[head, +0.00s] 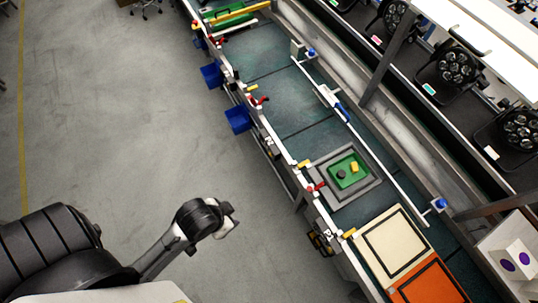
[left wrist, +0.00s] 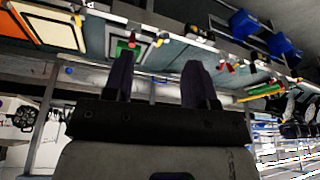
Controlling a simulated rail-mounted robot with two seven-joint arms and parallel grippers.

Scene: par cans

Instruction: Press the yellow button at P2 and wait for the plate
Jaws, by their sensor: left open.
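Small yellow buttons sit along the left edge of the conveyor in the head view: one by a partly readable P label (head: 349,233), one by the grey fixture (head: 304,163), and others farther up. I cannot tell for sure which is at P2. A green plate (head: 336,183) bearing a yellow block and a dark round piece lies in a grey square frame on the belt. My left gripper (head: 232,216) is over the open floor, left of the conveyor and apart from the buttons. In the left wrist view its two fingers (left wrist: 160,82) are spread and empty. My right gripper is not in view.
A cream panel (head: 381,235) and an orange-bordered panel (head: 437,284) lie at the near end of the belt. Blue bins (head: 238,119) and red levers (head: 262,100) stick out from the conveyor's left side. Par lights (head: 453,66) stand on the right. The grey floor (head: 110,110) is clear.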

